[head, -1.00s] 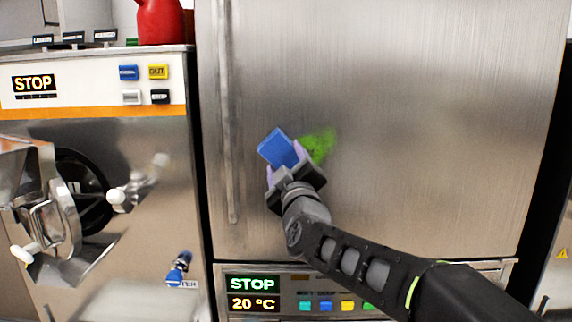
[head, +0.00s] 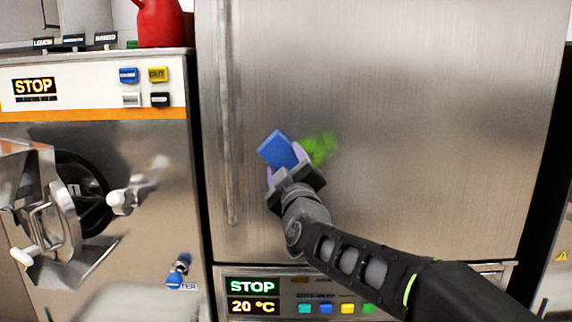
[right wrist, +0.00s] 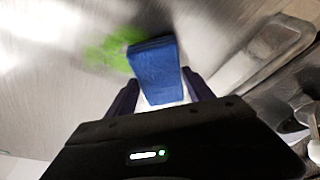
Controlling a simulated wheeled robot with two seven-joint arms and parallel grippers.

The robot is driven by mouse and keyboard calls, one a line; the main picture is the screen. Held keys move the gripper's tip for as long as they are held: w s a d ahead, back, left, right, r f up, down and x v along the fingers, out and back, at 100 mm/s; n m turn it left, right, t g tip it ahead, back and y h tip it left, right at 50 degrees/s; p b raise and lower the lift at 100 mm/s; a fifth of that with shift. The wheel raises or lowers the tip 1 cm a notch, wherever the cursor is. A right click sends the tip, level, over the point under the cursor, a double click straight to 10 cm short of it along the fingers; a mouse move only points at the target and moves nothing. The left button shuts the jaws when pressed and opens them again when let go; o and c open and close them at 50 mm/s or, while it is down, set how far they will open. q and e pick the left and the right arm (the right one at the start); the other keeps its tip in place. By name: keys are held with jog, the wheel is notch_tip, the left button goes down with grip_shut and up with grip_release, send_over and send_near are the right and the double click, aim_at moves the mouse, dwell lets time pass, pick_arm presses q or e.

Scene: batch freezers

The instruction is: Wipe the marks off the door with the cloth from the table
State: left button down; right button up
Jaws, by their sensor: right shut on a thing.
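The steel door (head: 400,120) fills the middle of the head view. A green mark (head: 319,148) is on its lower left part; the mark also shows in the right wrist view (right wrist: 108,52). My right gripper (head: 285,168) is shut on a folded blue cloth (head: 276,148). The cloth is at the door face, just left of the green mark and overlapping its edge in the picture; in the right wrist view the cloth (right wrist: 156,72) sticks out between the fingers. I cannot tell whether it presses on the door. My left gripper is not in view.
The door's long vertical handle (head: 229,120) stands left of the cloth. A control panel (head: 300,295) with a lit display lies below the door. At left is a machine (head: 90,90) with a projecting chute and a red jug (head: 160,22) on top.

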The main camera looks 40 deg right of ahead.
jog(key=shift+w+d, duration=0.25)
jog(key=shift+w, duration=0.1)
jog(key=shift+s+d+f+b, duration=0.1)
jog(key=shift+s+d+b, duration=0.1)
jog(key=shift+d+b, duration=0.1)
jog(key=shift+s+d+b, duration=1.1)
jog(key=shift+d+b, duration=0.15)
